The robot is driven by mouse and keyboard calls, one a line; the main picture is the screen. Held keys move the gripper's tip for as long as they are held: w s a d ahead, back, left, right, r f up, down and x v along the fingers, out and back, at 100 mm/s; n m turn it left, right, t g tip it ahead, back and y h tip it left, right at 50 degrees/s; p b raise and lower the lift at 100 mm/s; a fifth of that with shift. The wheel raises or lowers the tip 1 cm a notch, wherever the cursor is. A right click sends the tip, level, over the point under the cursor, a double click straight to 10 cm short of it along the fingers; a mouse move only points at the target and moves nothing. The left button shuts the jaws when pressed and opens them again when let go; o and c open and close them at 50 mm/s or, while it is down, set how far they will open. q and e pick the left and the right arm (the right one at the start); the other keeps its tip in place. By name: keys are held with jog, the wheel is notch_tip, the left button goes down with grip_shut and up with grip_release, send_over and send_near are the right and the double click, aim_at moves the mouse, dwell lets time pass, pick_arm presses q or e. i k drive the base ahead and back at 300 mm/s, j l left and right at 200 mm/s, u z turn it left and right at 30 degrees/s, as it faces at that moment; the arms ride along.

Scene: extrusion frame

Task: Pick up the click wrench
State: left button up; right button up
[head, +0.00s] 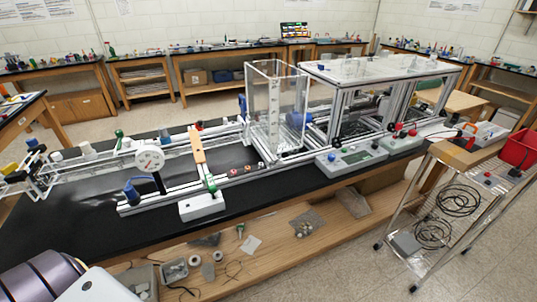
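I cannot pick out a click wrench with certainty at this size. An orange bar (197,144) lies across the aluminium extrusion frame (240,178) on the long black bench (85,205), left of the middle. A green knob (211,186) sits near its front end, above a small white box (202,206). A round white dial gauge (149,158) stands just left of the bar. Neither of my grippers shows in the head view. A banded dark part and a white panel fill the lower left corner, clear of the frame.
A clear tall tank (276,105) and a white-topped frame (380,72) stand on the bench's right half. Grey control boxes (350,158) line its front edge. A wire cart (440,215) with cables and a red bin (519,148) stands at right. Floor shows between bench and cart.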

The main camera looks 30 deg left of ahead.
aim_at(209, 180)
jog(key=u, duration=1.4)
jog(key=l, duration=0.15)
